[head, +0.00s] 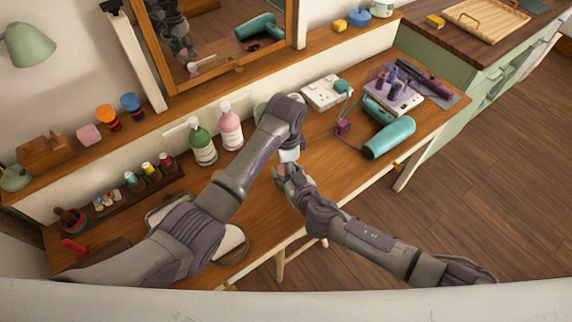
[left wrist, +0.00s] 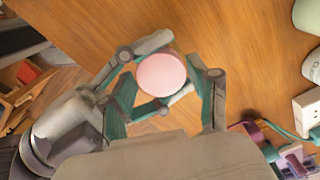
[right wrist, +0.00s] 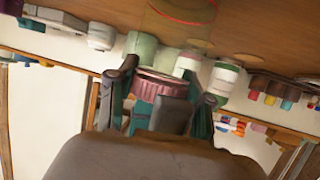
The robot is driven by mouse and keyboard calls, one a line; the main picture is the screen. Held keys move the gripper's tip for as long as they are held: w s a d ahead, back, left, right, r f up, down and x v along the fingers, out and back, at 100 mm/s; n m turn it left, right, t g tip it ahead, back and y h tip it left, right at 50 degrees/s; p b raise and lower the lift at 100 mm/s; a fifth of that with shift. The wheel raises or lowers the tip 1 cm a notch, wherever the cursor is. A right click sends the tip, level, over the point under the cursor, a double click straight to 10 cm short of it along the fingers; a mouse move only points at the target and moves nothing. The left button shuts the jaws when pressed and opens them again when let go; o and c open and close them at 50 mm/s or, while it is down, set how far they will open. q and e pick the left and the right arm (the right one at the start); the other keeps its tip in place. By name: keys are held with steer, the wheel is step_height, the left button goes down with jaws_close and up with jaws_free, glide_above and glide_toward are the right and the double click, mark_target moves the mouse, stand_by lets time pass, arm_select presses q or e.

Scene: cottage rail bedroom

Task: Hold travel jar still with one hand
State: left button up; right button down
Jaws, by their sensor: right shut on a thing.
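The travel jar shows a round pink top in the left wrist view (left wrist: 162,75), over the wooden tabletop. In the right wrist view its pink ribbed side (right wrist: 160,85) sits between the fingers of my right gripper (right wrist: 165,108). My right gripper (head: 286,176) is shut on the jar from the side. My left gripper (left wrist: 172,62) is above the jar, with its fingers spread on either side of the pink top. In the head view the jar (head: 279,170) is mostly hidden by my grippers and left arm.
A green bottle (head: 202,145) and a pink bottle (head: 230,128) stand at the back of the table. A white outlet box (head: 325,93), a teal hair dryer (head: 390,138) and a styling-tool holder (head: 392,95) are to the right. Bare tabletop lies between the jar and dryer.

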arm_select(q)
steer(key=c, duration=0.8)
steer(key=n, duration=0.3)
steer(key=shift+n, duration=0.3)
steer(key=o, duration=1.3)
steer(key=shift+c, duration=0.2)
